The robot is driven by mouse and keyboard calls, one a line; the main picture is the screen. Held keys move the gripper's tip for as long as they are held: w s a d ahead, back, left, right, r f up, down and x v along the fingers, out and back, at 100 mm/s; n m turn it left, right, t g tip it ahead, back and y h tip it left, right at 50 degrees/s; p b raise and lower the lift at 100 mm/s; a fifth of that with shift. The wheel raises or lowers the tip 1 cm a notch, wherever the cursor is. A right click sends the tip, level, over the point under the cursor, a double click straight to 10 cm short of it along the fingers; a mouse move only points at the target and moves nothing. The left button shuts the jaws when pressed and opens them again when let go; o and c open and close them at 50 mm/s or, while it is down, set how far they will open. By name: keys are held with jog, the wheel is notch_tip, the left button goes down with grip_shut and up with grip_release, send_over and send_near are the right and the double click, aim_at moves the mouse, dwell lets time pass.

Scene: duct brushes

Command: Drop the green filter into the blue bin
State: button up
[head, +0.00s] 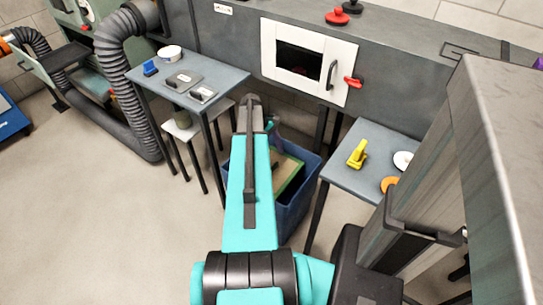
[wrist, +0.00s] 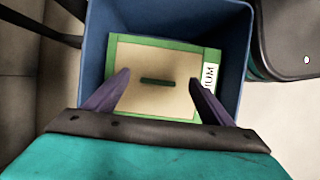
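The green filter (wrist: 205,58) has a green frame, a tan face with a dark green handle bar and a white label on its right side. It lies inside the blue bin (wrist: 244,40), face toward the wrist camera. In the head view, part of the filter (head: 288,174) shows inside the blue bin (head: 297,213), beyond my teal arm, which hides the rest. My gripper (wrist: 160,77) is over the bin with its two dark fingers spread wide. The handle bar shows between them, with a clear gap on each side. I cannot tell the exact height between fingers and filter.
Another grey table (head: 345,178) with a yellow piece (head: 357,154) stands close on the right. Behind is a duct with a white hatch (head: 345,60). The floor at left is open.

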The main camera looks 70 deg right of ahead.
jog(key=shift+r, duration=0.15)
jog(key=p+v, duration=0.1)
jog(key=v, duration=1.2)
jog(key=shift+r, duration=0.25)
jog(key=shift+w, duration=0.1)
